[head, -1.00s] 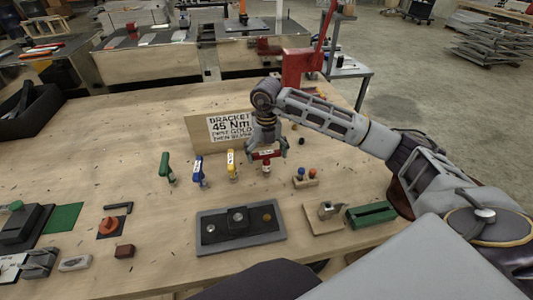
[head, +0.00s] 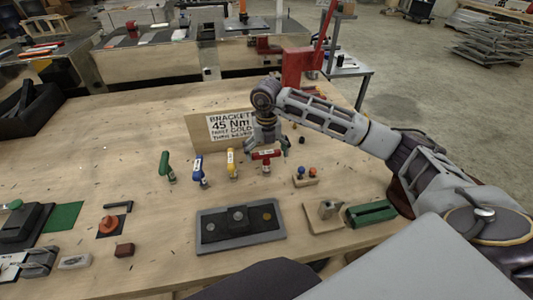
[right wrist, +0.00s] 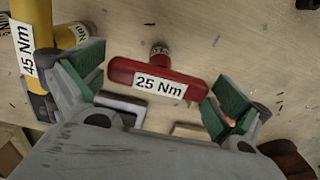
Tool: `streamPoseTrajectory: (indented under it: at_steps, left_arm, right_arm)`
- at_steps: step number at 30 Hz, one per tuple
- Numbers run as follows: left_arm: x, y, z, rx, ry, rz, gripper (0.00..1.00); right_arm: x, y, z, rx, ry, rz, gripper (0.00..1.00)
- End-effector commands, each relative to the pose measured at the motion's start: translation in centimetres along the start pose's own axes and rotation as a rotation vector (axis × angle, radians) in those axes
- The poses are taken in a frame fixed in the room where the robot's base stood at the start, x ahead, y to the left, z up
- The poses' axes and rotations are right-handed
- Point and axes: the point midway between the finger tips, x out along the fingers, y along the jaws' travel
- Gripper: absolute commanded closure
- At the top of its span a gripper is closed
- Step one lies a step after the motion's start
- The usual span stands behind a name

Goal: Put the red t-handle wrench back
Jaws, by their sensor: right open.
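The red t-handle wrench (head: 266,156) stands upright at the right end of a row of wrenches on the wooden bench. Its red crossbar, labelled 25 Nm, shows in the right wrist view (right wrist: 150,80), with part of its shaft behind. My right gripper (head: 266,146) is open just above the wrench. In the right wrist view my open fingers (right wrist: 155,88) are on either side of the crossbar's ends, with a gap at each side. What holds the wrench's lower end is hard to make out. My left gripper is not in view.
Yellow (head: 232,162), blue (head: 199,171) and green (head: 167,167) t-handle wrenches stand to the left. A sign (head: 230,127) stands behind. A dark fixture plate (head: 210,238) lies in front, and a small block with coloured knobs (head: 306,181) to the right.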

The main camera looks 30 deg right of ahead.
Motion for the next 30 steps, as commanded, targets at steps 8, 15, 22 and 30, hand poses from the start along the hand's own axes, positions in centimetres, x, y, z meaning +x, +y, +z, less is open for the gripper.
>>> streamPoseTrajectory:
  at_steps: [8,15,22,30]
  left_arm:
    - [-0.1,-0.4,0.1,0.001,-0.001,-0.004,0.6]
    - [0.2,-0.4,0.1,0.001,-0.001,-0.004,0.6]
    - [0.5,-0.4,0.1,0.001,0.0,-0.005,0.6]
    - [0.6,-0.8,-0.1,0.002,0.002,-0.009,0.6]
  right_arm:
    - [-1.5,0.0,0.1,0.001,-0.002,0.0,0.0]
    - [-4.8,0.1,0.1,0.0,-0.003,0.002,0.0]
    - [-8.2,0.1,0.1,-0.001,-0.003,0.002,0.0]
    - [-11.2,0.0,0.1,0.001,-0.002,0.001,0.0]
